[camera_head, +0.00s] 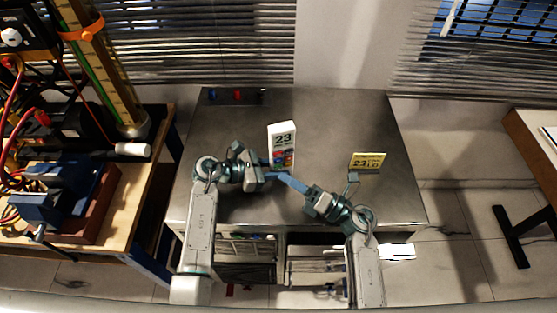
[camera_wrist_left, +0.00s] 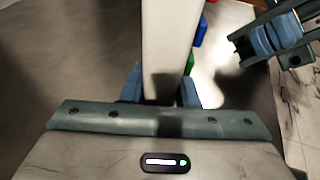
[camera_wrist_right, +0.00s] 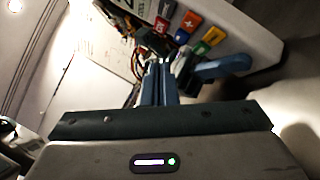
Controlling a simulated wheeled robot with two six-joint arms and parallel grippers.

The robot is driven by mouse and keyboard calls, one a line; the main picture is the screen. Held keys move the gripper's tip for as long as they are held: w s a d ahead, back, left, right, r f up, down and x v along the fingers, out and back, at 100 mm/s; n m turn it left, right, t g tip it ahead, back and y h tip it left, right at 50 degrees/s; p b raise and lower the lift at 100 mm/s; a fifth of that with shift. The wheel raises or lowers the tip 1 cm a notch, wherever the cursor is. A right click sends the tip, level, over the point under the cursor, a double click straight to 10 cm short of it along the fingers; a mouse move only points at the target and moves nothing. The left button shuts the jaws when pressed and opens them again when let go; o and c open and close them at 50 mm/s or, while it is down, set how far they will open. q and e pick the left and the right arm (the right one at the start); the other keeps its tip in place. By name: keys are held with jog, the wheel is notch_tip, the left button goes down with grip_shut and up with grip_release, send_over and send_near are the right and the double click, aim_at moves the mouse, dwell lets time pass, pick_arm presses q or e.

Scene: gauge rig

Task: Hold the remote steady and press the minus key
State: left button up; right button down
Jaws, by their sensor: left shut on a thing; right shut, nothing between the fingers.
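The remote (camera_head: 283,129) is a white upright block with a "23" panel and several coloured keys low on its front. My left gripper (camera_head: 267,173) is shut on its lower part; the left wrist view shows the white body (camera_wrist_left: 166,45) between the fingers (camera_wrist_left: 160,90). My right gripper (camera_head: 283,177) is shut and empty, its tips just in front of the keys. In the right wrist view, red, blue, orange and green keys (camera_wrist_right: 191,20) show beyond the right fingertips (camera_wrist_right: 158,68). I cannot tell which is the minus key, nor whether the tips touch one.
A yellow card (camera_head: 368,161) marked with a number stands on the grey metal table (camera_head: 340,115) to the right. Small red and blue parts (camera_head: 238,95) lie at the back left. A bench with instruments and cables (camera_head: 60,190) stands at the left. The table's back is mostly clear.

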jog(key=shift+s+d, duration=0.25)
jog(key=shift+s, duration=0.55)
jog(key=shift+s+d, duration=0.25)
jog(key=shift+s, duration=0.5)
pick_arm(q)
jog(key=o, duration=0.9)
jog(key=shift+c, duration=0.2)
jog(key=shift+a, duration=0.1)
jog(key=v, duration=1.1)
jog(key=shift+s, duration=0.1)
jog(key=shift+s+a+r, duration=0.1)
jog(key=shift+a+r, duration=0.1)
jog(key=shift+a, duration=0.15)
